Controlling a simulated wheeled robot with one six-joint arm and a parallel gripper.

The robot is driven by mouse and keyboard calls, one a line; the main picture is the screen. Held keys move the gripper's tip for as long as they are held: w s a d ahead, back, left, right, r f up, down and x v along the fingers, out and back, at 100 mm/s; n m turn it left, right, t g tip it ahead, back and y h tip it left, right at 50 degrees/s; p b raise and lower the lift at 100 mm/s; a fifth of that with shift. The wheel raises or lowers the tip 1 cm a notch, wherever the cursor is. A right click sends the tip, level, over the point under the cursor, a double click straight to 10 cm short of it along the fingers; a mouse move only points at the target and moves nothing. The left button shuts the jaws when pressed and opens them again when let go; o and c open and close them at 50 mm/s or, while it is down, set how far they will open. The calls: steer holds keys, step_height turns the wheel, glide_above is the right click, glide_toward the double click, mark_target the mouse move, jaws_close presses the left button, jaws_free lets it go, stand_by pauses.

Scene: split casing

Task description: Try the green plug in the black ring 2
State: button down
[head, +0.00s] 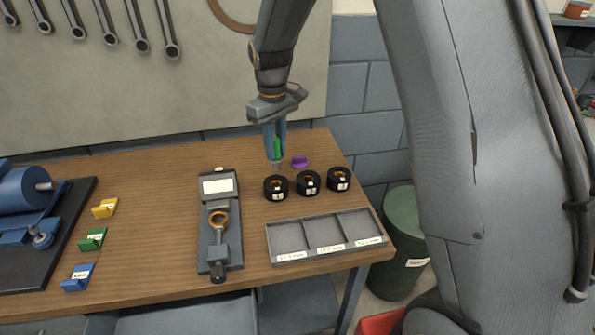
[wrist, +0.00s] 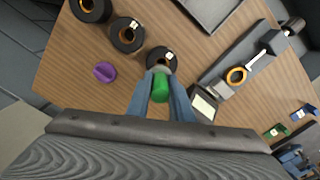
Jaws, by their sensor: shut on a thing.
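My gripper (wrist: 161,76) is shut on the green plug (wrist: 160,90) in the wrist view. Three black rings with orange-brown bores and small white labels stand in a row: a left one (head: 276,188), a middle one (head: 308,183) and a right one (head: 339,179). The label numbers are too small to read. The plug is above and just behind the left ring, which is closest to it in the wrist view (wrist: 161,58).
A purple piece (head: 299,162) lies behind the rings. A grey tray (head: 289,259) with three empty labelled compartments is in front. A gauge stand (head: 220,250) holding an orange ring is to the left. Yellow, green and blue labelled blocks (head: 93,239) stand farther left.

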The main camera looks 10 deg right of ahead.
steer(key=d+n+p, duration=0.2)
steer(key=d+n, duration=0.3)
steer(key=d, duration=0.4)
steer(key=shift+n, duration=0.3)
steer(key=f+b, duration=0.2)
steer(key=f, duration=0.1)
steer(key=f+b, duration=0.1)
steer(key=f, duration=0.1)
steer(key=shift+d, duration=0.3)
steer(key=shift+f+b, duration=0.6)
steer(key=shift+f, duration=1.1)
stand_by(1.7)
steer(key=shift+r+p, duration=1.45)
steer(key=shift+r, duration=0.75)
stand_by(0.4)
